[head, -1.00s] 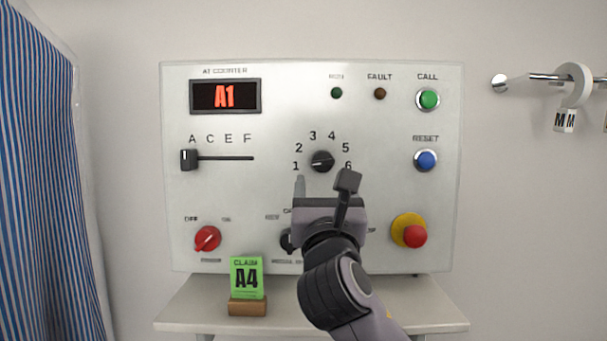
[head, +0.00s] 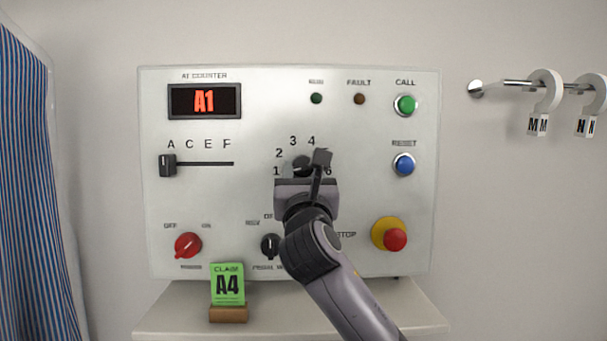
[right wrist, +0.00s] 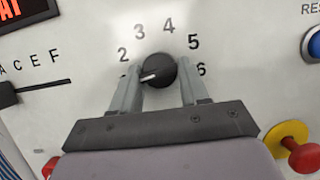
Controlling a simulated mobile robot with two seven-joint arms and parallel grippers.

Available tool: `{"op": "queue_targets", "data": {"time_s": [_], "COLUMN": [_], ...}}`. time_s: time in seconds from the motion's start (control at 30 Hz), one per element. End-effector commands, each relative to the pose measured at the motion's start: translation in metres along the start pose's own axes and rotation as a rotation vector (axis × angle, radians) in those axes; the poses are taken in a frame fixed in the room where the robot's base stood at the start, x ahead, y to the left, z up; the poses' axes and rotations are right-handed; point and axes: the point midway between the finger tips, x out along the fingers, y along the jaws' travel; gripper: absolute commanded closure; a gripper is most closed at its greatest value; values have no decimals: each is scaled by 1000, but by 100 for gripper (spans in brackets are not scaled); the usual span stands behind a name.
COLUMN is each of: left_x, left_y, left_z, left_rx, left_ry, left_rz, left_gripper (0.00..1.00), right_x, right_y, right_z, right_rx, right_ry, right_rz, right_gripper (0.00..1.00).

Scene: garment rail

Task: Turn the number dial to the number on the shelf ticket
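The black number dial (head: 301,165) sits on the grey panel with numbers 1 to 6 around it. Its white pointer line points left and slightly down, toward the 1, in the right wrist view (right wrist: 158,72). The green shelf ticket (head: 228,284) reads A4 and stands in a wooden block on the shelf. The red display (head: 204,101) reads A1. My right gripper (head: 303,172) is open, with one finger on each side of the dial in the right wrist view (right wrist: 160,84). I cannot tell whether the fingers touch it. My left gripper is not in view.
The letter slider (head: 168,165) is at A. A red knob (head: 188,245), a black knob (head: 270,246), a green button (head: 405,104), a blue button (head: 403,164) and a red stop button (head: 394,239) surround the dial.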

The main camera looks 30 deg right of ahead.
Motion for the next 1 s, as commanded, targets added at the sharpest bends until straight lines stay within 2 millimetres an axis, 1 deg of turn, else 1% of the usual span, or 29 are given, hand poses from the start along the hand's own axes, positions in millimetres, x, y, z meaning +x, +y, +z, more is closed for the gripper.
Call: {"op": "queue_targets", "data": {"time_s": [0.03, 0.07, 0.27, 0.47, 0.67, 1.0], "left_x": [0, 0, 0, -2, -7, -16], "left_y": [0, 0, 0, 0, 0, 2], "left_z": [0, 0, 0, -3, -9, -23], "left_rx": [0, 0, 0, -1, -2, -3], "left_ry": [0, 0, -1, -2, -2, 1], "left_rz": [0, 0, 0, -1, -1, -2], "left_gripper": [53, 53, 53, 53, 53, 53], "right_x": [0, 0, 0, 0, 0, 1], "right_y": [0, 0, 0, 1, 3, 5], "right_z": [0, 0, 0, 1, 2, 3], "right_rx": [0, 0, 5, 53, 172, 462], "right_ry": [0, 0, 1, 2, 3, 4], "right_rz": [-1, -1, -3, -23, -70, -192], "right_gripper": [78, 86, 86, 86, 86, 86]}}
